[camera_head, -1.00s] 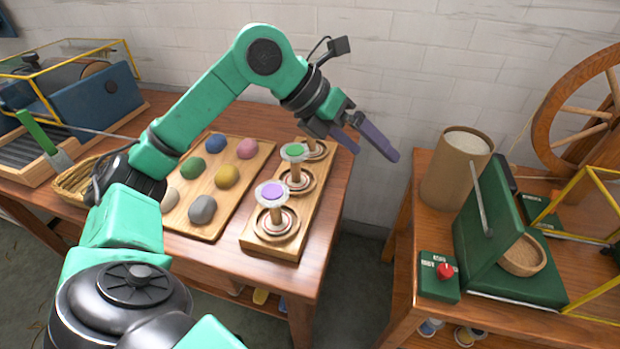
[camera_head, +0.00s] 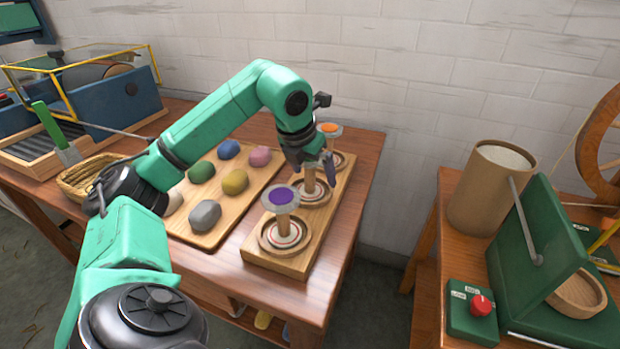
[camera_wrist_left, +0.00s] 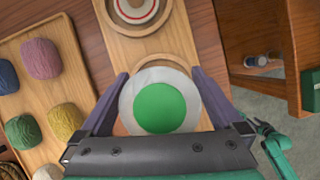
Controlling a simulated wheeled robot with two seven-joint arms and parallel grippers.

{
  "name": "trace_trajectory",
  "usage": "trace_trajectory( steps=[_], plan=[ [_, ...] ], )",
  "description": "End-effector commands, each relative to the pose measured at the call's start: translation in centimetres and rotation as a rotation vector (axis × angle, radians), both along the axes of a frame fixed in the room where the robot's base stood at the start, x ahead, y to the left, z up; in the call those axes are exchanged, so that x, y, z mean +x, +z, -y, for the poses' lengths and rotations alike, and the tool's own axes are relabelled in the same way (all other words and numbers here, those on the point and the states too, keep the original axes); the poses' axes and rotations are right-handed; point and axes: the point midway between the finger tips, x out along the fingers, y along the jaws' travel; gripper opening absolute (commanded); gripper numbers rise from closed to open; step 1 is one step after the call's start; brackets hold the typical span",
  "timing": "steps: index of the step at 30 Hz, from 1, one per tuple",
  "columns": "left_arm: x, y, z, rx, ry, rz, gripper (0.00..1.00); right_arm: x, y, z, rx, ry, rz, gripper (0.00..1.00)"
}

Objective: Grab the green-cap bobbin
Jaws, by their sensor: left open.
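The green-cap bobbin (camera_wrist_left: 160,107) is seen from above in the left wrist view, its green cap inside a pale round rim. The cap lies between the two purple fingers of my open left gripper (camera_wrist_left: 160,103), which are apart from each other on either side. In the head view my left gripper (camera_head: 318,166) is over the middle of the wooden bobbin board (camera_head: 258,255). It hides the green cap there; part of the bobbin's stem (camera_head: 310,180) shows below.
A purple-cap bobbin (camera_head: 280,198) stands in front and an orange-cap bobbin (camera_head: 329,129) behind on the same board. A tray of coloured wool skeins (camera_head: 205,215) lies to the left. A gap separates this table from the right one, with a red-knobbed green box (camera_head: 473,310).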

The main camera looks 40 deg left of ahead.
Motion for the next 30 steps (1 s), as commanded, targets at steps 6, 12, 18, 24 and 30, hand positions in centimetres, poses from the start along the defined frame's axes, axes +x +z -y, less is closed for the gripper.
trace_trajectory(
  steps=[6, 12, 18, 24, 30],
  plan=[
    [0.2, -0.4, 0.0, 0.0, 0.0, 0.001, 1.0, 0.1, 0.0, 0.0, 0.0, -0.001, -0.001, 0.5],
    [0.2, -0.4, 0.0, 0.001, -0.001, 0.001, 0.31, 0.1, 0.0, 0.0, 0.0, -0.001, -0.001, 0.5],
    [0.2, -0.3, 0.0, 0.0, 0.0, 0.001, 0.23, 0.1, 0.0, 0.0, 0.0, -0.001, -0.001, 0.5],
    [0.2, 1.0, 0.0, -0.001, -0.002, 0.005, 0.23, -0.4, 0.2, 0.1, 0.0, 0.002, 0.002, 0.5],
    [0.3, 7.1, 0.1, -0.004, -0.002, 0.012, 0.23, -5.0, 0.3, 1.0, -0.006, 0.021, -0.014, 0.5]
  ],
)
